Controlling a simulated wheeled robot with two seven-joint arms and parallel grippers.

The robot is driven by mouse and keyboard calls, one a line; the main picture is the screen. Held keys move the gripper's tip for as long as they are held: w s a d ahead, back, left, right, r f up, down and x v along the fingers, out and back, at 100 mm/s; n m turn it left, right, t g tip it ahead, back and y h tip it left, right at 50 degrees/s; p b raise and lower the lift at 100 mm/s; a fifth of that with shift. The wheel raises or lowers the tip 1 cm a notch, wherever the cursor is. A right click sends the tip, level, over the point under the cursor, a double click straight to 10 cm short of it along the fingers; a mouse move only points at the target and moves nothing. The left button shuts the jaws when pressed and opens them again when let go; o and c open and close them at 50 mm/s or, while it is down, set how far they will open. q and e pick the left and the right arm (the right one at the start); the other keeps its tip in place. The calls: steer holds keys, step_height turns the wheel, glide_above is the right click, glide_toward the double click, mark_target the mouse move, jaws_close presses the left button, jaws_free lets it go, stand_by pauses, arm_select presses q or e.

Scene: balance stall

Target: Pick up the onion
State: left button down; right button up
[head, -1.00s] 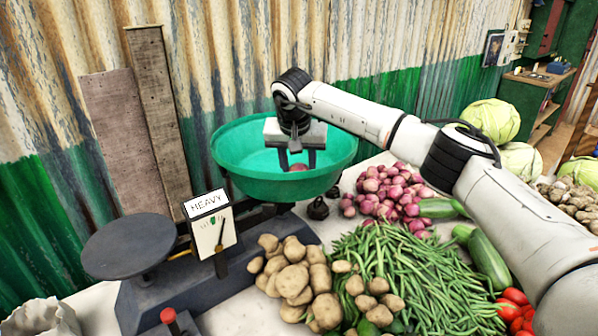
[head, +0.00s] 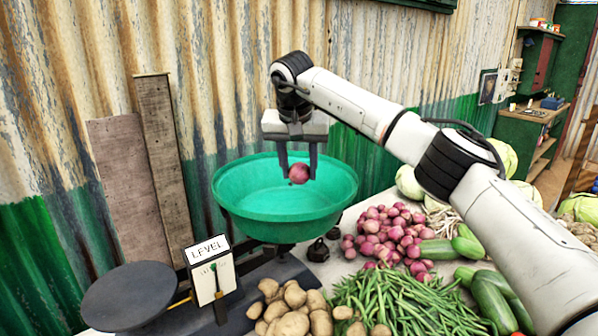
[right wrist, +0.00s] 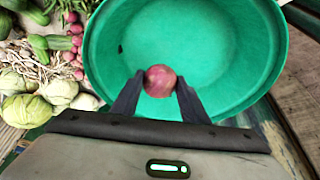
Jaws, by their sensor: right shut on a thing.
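A red onion (head: 299,173) is between the fingers of my right gripper (head: 298,170), held above the green bowl (head: 285,222) of the balance. In the right wrist view the onion (right wrist: 160,81) sits between the two dark fingertips (right wrist: 159,90), with the bowl (right wrist: 230,60) beneath it. The bowl looks empty. The balance's card (head: 208,250) reads LEVEL. My left gripper is not in view.
The dark flat pan (head: 128,296) of the balance is at the lower left. A dark weight (head: 318,250) stands beside the bowl.

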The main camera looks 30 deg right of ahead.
mark_target(299, 165)
steer(key=shift+r+p, duration=0.45)
steer(key=shift+r, duration=0.4)
steer(key=shift+r+b, duration=0.3)
steer(key=shift+r, duration=1.15)
